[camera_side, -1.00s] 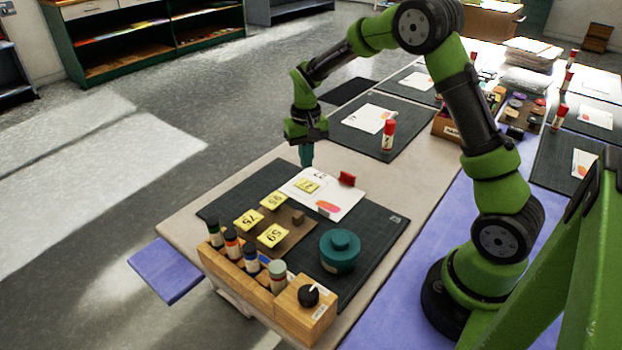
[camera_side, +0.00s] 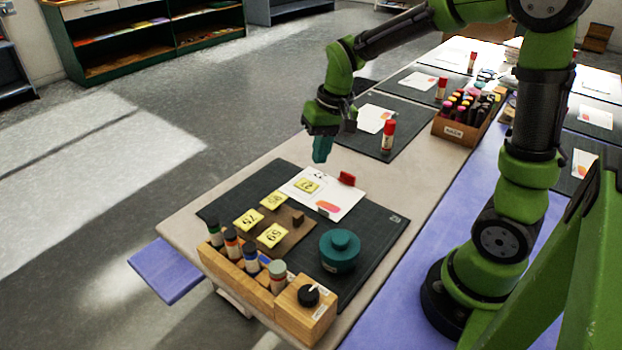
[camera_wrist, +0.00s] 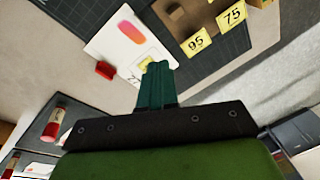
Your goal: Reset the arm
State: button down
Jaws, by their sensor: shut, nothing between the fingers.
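My gripper (camera_side: 321,150) hangs in the air above the table, beyond the far edge of the near dark mat (camera_side: 370,262). Its teal fingers are shut together with nothing between them. The fingers also show in the wrist view (camera_wrist: 157,80), in front of a white sheet (camera_wrist: 122,45). That sheet (camera_side: 345,204) lies on the mat with a yellow numbered card (camera_side: 306,185) and a pink-orange patch on it. A red clip-like piece (camera_side: 347,178) is at the sheet's edge. The fingers touch none of these in the side view.
A brown board (camera_side: 290,232) carries yellow numbered cards. A teal lidded pot (camera_side: 340,252) stands beside it. A wooden rack (camera_side: 238,280) holds several bottles and a black knob (camera_side: 308,295). A red glue stick (camera_side: 388,136) and marker box (camera_side: 461,133) stand farther back.

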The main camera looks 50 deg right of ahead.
jog(key=s+a+r+n+t+y, duration=0.1)
jog(key=s+a+r+t, duration=0.4)
jog(key=s+r, duration=0.4)
jog(key=shift+s+a+n, duration=0.3)
jog(key=shift+s+a, duration=0.15)
jog(key=shift+s, duration=1.5)
